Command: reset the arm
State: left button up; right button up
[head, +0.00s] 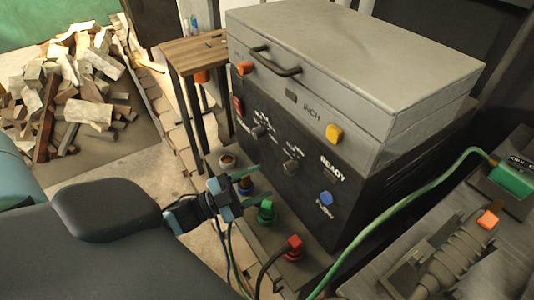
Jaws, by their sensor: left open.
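A grey and black control box (380,60) fills the centre of the head view, with a lid handle (276,64). Its dark front carries dark knobs (291,167), a blue button (326,198) by READY lettering, a yellow button (334,133) by INCH lettering, an orange button (245,68) and a red switch (238,104). My left gripper (262,182) is open and empty in front of the box's lower left, its fingers pointing right. It overlaps the ledge sockets in view; contact cannot be told. My right gripper is out of view.
A ledge below the box bears a green plug (266,211) and a red plug (293,245) with a dark cable. A green cable (385,218) runs to a green connector (512,180) at right. A wooden table (196,58) and a wood pile (88,85) stand behind left.

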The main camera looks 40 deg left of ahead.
pick_arm(q)
jog(key=shift+s, duration=0.1)
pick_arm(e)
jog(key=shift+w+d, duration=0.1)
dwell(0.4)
